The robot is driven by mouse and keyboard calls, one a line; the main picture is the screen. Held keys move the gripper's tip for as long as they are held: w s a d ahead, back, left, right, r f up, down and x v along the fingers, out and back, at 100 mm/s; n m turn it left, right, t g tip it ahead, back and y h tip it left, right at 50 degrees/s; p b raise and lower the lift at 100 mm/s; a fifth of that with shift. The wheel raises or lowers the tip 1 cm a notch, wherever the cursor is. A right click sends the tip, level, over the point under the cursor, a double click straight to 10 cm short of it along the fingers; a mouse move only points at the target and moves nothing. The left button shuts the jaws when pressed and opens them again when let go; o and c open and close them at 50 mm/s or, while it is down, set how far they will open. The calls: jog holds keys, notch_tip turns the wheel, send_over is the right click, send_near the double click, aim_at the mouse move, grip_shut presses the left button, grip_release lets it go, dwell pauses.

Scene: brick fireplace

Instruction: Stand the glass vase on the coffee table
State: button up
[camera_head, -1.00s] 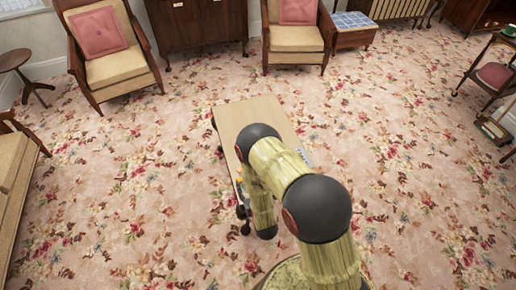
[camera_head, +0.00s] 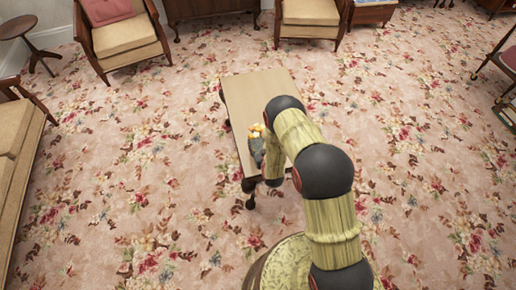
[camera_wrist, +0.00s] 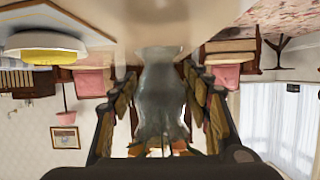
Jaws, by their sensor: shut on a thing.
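The glass vase (camera_wrist: 161,85), grey and see-through, stands between my gripper's fingers (camera_wrist: 160,75) in the wrist view, which is upside down. My gripper is shut on it. Orange and yellow flowers (camera_head: 257,129) show at its mouth. The vase looks upright, with its base at or just above the pale wooden top of the coffee table (camera_head: 258,90); I cannot tell if they touch. In the head view the vase (camera_head: 257,148) is over the table's near part, and my arm partly covers the table and hides the fingers.
A yellow and white dish (camera_wrist: 45,45) appears beside the vase in the wrist view. The far half of the tabletop is clear in the head view. Armchairs (camera_head: 123,35) stand at the back, a sofa (camera_head: 18,150) is at left, and patterned carpet surrounds the table.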

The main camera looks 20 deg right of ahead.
jog(key=shift+w+f+b, duration=0.15)
jog(key=shift+f+b, duration=0.6)
jog(key=shift+f, duration=0.9)
jog(key=shift+f, duration=0.15)
jog(key=o, duration=1.4)
jog(key=shift+o, duration=0.3)
